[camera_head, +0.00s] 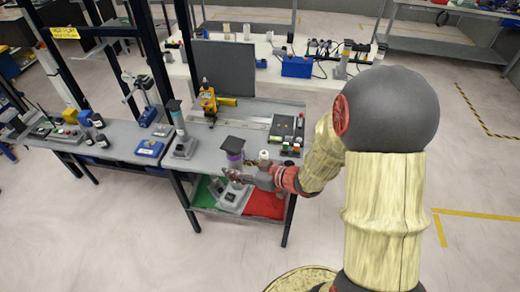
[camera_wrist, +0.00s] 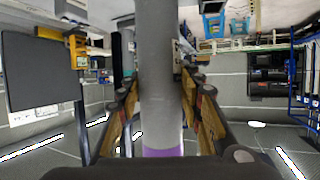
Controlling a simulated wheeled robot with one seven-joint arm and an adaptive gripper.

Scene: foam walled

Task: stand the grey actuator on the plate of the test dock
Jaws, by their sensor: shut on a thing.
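The grey actuator (camera_wrist: 160,65) is a grey cylinder with a purple band, upright in the wrist view between my fingers. In the head view the actuator (camera_head: 235,159) shows its purple band under a dark square top, at the front edge of the middle bench. My gripper (camera_head: 236,175) is shut on it from the right; its fingers flank the cylinder in the wrist view (camera_wrist: 163,105). A grey block (camera_head: 232,197) shows just below; I cannot tell whether it belongs to the actuator. I cannot pick out the test dock or its plate for sure.
A similar dark-topped column with a teal band (camera_head: 178,118) stands on a grey base on the bench (camera_head: 215,143). A yellow device (camera_head: 208,100), a dark panel (camera_head: 225,68) and a button box (camera_head: 288,128) stand behind. Red (camera_head: 264,204) and green areas lie below.

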